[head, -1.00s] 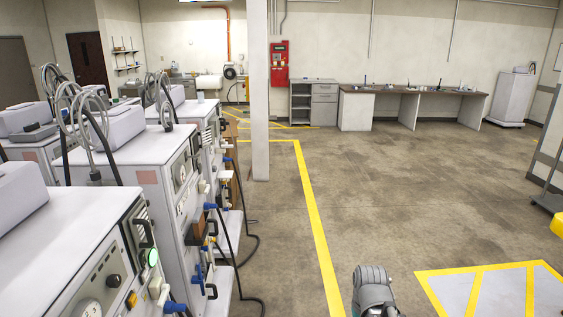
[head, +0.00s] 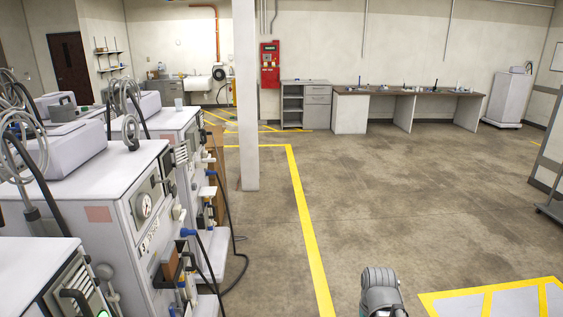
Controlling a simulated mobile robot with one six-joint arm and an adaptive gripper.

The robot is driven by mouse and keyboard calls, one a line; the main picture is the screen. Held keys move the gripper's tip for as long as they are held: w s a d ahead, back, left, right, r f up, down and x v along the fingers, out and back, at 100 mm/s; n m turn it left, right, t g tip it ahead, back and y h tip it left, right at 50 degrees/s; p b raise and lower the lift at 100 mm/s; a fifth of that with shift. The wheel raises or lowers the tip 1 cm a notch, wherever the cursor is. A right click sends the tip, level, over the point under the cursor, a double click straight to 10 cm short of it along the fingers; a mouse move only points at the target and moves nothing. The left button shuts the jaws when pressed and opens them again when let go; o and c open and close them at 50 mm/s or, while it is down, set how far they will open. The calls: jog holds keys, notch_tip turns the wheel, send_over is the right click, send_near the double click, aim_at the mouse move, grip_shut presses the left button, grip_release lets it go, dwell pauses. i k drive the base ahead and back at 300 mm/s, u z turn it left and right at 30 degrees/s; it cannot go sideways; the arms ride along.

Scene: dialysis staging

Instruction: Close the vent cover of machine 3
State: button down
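A row of white dialysis machines stands along the left side. The nearest machine (head: 30,262) is cut off by the bottom left corner, and a slatted vent (head: 77,273) shows on its front. Part of my arm shows at the bottom; my gripper is not in view.
A white pillar (head: 246,110) stands just right of the row. Black hoses (head: 240,262) hang to the floor beside the machines. A yellow line (head: 308,222) runs along open floor (head: 400,200). A desk (head: 410,92) and a cabinet (head: 306,105) line the back wall.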

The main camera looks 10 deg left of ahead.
aim_at(189, 158)
jog(key=u, duration=0.1)
jog(key=i, duration=1.6)
jog(key=u, duration=0.35)
jog(key=i, duration=0.75)
jog(key=u, duration=0.35)
jog(key=i, duration=1.05)
jog(key=u, duration=0.3)
